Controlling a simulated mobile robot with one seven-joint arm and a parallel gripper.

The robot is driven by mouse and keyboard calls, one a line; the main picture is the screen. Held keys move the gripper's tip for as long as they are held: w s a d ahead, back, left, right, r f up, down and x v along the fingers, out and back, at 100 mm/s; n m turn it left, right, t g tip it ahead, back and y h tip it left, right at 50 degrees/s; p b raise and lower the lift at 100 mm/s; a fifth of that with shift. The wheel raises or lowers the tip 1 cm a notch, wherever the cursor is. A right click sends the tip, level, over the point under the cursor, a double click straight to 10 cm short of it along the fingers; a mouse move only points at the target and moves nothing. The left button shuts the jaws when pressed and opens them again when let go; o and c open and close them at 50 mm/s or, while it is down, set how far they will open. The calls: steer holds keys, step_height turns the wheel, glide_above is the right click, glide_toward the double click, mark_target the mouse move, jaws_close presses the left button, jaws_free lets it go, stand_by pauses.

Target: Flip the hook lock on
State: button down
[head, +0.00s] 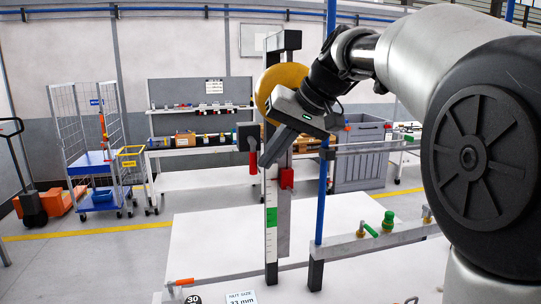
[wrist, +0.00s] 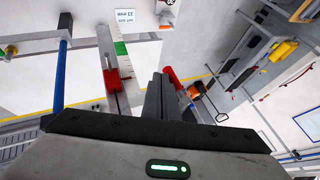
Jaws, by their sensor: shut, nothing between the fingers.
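An upright post (head: 271,220) with a white and green scale stands on the white table. A black block with a red handle (head: 253,165) hangs at its left side, and a second red part (head: 287,178) sits at its right. I cannot tell which is the hook lock. A yellow wheel (head: 285,80) is high on the post, partly behind my wrist. My gripper (head: 265,162) is shut and empty, pointing down-left in front of the post, close to the left red handle. In the wrist view, my shut fingers (wrist: 158,84) lie between two red parts (wrist: 113,83) (wrist: 171,75); contact is unclear.
A blue upright rod (head: 322,200) and a grey horizontal bar (head: 370,240) with green and brass fittings stand right of the post. An orange-handled clamp (head: 180,282) is at the front left. The table's left part is clear. Carts and a workbench stand behind.

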steer(key=shift+a+f+m+y+b, duration=0.15)
steer(key=shift+f+m+y+b, duration=0.15)
steer(key=shift+y+b, duration=0.35)
steer(key=a+m+y+b, duration=0.1)
steer(key=m+y+b, duration=0.1)
steer(key=y+b, duration=0.2)
steer(key=a+m+t+y+b, duration=0.1)
steer(key=a+m+y+b, duration=0.1)
steer(key=y+b, duration=0.3)
steer(key=s+a+m+y+b, duration=0.1)
steer(key=a+m+y+b, duration=0.1)
steer(key=y+b, duration=0.2)
steer(key=shift+s+a+f+t+y+b, duration=0.1)
steer(key=shift+a+t+y+b, duration=0.25)
steer(key=shift+b, duration=1.2)
